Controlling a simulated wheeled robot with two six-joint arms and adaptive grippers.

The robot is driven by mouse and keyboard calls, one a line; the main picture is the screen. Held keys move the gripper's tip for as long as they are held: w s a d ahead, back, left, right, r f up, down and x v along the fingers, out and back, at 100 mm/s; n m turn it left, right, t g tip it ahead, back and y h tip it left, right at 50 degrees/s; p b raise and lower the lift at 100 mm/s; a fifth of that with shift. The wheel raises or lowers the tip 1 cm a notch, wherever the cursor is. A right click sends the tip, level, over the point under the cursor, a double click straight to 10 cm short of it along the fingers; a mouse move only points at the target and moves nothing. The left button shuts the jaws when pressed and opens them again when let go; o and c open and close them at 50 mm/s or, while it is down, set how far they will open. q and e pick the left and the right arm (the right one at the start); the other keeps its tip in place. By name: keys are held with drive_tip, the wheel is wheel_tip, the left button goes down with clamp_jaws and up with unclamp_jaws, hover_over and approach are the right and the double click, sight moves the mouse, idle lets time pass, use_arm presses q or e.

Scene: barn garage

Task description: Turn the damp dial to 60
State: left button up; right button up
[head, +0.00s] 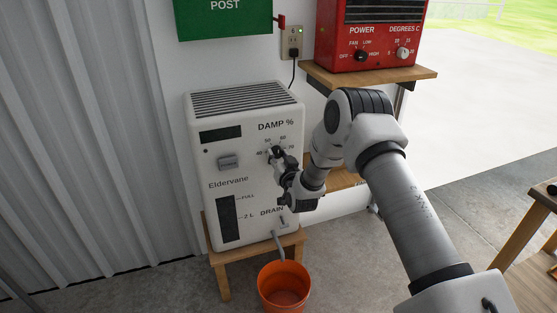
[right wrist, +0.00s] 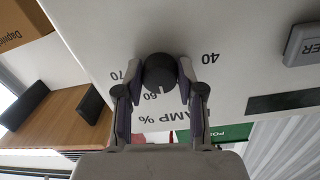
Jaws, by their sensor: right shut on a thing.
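The white Eldervane dehumidifier (head: 223,165) stands on a wooden stool, with its DAMP % dial at the upper right of its front. In the head view my right gripper (head: 276,156) covers most of the dial. In the right wrist view, which shows the panel upside down, the dark round damp dial (right wrist: 160,70) sits between the two fingers of my right gripper (right wrist: 161,76), which is shut on it. A small light mark on the dial's lower edge lies close to the printed 60. The exact setting is hard to read. My left gripper is out of view.
An orange bucket (head: 284,288) stands on the floor below the drain hose. A red heater (head: 369,40) sits on a wooden shelf (head: 420,75) above my right arm. A green POST box (head: 222,20) hangs at the top.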

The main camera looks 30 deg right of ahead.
drive_tip(key=m+b, duration=0.2)
drive_tip(key=m, duration=0.3)
drive_tip(key=shift+r, duration=0.1)
drive_tip(key=shift+m+b, duration=0.3)
drive_tip(key=shift+m, duration=0.1)
drive_tip(key=o, duration=1.1)
drive_tip(key=shift+o, duration=0.2)
drive_tip(key=v, duration=1.2)
drive_tip(key=shift+d, duration=0.1)
